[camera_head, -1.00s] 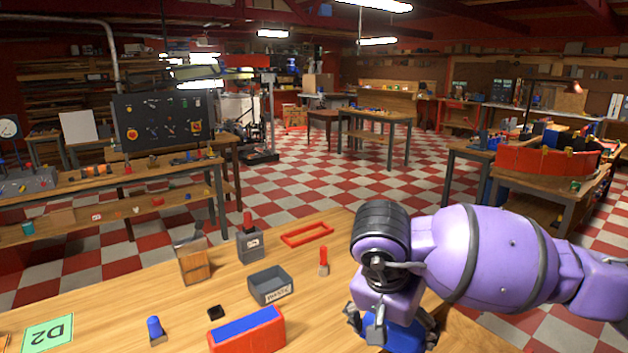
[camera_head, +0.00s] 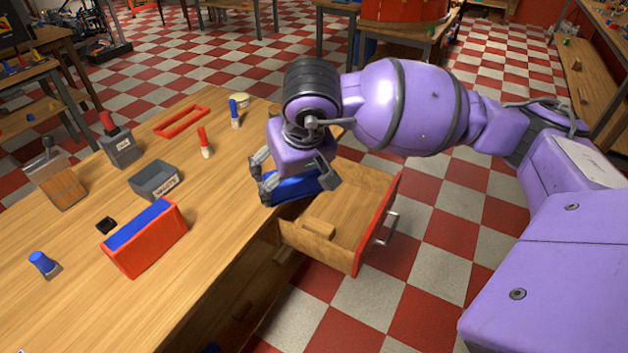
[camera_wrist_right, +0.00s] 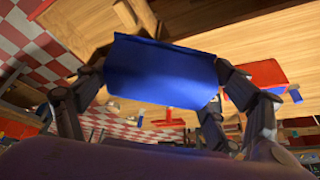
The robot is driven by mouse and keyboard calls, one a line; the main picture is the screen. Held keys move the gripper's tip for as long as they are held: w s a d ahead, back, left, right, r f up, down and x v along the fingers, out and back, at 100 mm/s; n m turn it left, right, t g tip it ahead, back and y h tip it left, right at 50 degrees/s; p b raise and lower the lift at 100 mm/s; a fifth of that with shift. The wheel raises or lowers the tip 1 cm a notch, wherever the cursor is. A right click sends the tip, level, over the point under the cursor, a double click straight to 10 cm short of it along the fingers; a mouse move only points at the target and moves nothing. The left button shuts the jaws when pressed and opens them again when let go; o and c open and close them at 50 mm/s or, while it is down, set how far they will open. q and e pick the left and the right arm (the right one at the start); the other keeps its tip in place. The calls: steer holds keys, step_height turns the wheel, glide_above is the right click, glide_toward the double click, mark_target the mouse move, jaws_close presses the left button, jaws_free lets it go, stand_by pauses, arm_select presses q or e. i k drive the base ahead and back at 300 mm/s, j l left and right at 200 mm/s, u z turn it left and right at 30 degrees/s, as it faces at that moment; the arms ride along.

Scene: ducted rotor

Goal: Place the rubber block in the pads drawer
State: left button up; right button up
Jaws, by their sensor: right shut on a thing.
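My right gripper (camera_head: 292,192) is shut on a blue block, apparently the rubber block (camera_head: 297,186). In the right wrist view the block (camera_wrist_right: 160,75) sits between the dark fingers and looks smooth and blue. In the head view my wrist hides part of it. A drawer (camera_head: 350,245) stands pulled out from the table's right side, with a red front and a metal handle (camera_head: 387,228). The gripper and block are at the drawer's far left corner, near the table edge. The height above the drawer cannot be told. A small wooden piece (camera_head: 318,229) lies inside. My left gripper is not in view.
On the wooden table (camera_head: 90,290) are a red block with a blue top (camera_head: 145,238), a labelled grey bin (camera_head: 156,181), a red frame (camera_head: 181,120) and several small tools. Checkered floor (camera_head: 440,235) is open right of the drawer.

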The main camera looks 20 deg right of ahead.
mark_target(341, 199)
steer(key=i+l, duration=0.3)
steer(key=l, duration=0.15)
steer(key=i+l, duration=0.25)
steer(key=l, duration=0.2)
steer(key=i+l, duration=0.3)
steer(key=l+z, duration=0.05)
steer(key=l, duration=0.1)
